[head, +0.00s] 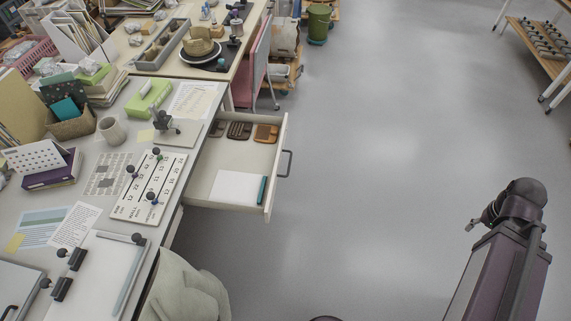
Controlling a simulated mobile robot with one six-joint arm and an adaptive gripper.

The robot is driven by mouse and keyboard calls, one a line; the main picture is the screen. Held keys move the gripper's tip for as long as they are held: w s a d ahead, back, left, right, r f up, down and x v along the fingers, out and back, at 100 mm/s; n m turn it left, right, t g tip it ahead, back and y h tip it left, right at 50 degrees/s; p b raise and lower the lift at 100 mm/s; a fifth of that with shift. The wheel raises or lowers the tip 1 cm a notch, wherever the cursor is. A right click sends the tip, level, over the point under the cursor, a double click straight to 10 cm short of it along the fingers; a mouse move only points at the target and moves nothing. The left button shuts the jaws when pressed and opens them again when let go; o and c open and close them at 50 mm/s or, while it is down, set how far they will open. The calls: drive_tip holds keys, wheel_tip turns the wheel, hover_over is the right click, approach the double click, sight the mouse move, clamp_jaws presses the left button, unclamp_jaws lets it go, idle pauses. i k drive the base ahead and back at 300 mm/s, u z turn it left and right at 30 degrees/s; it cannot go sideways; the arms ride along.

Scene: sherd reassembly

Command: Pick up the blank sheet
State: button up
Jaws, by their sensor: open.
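A blank white sheet (232,187) lies flat in the front part of an open desk drawer (240,157). A teal pen-like stick (262,190) lies along its right edge. My gripper (474,223) shows small at the lower right, beside my dark arm. It is open, over the grey floor, far to the right of the drawer and apart from the sheet. Its fingertips are too small to see in detail.
Several brown and dark items (239,131) lie at the drawer's back. The desk beside it holds a number board (150,187), a mug (112,130), printed papers and a pale board with black clips (98,275). A cloth-covered seat (187,290) stands below. Open floor lies right.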

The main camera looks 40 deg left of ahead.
sight(239, 188)
drive_tip(key=z, duration=0.4)
drive_tip(key=i, duration=0.45)
drive_tip(key=z, duration=0.75)
drive_tip(key=k, duration=0.1)
drive_tip(key=u, duration=3.2)
drive_tip(key=i, duration=0.2)
drive_tip(key=z, duration=0.05)
